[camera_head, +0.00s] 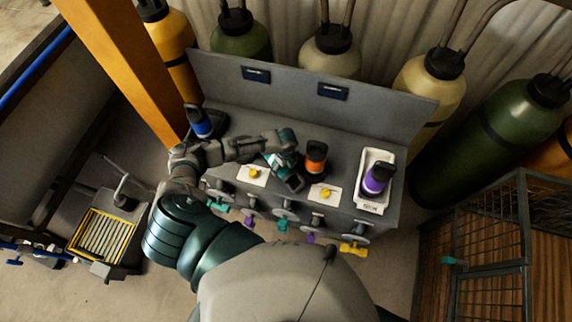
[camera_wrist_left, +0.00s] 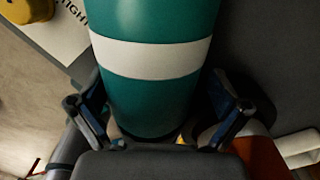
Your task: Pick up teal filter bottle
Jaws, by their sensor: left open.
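The teal filter bottle (camera_wrist_left: 152,85), with a white band around it, fills the middle of the left wrist view. In the head view it is largely hidden by my left gripper (camera_head: 287,168) at the grey bench. In the wrist view the two fingers of my left gripper (camera_wrist_left: 160,118) are spread, one on each side of the bottle. I cannot tell whether either finger touches it. My right gripper is not in view.
An orange bottle (camera_head: 315,158) stands close to the right of my left gripper. A purple bottle (camera_head: 376,180) is on a white tray (camera_head: 372,207) at the right end, and a blue bottle (camera_head: 199,122) at the left. A grey back panel (camera_head: 300,88) rises behind.

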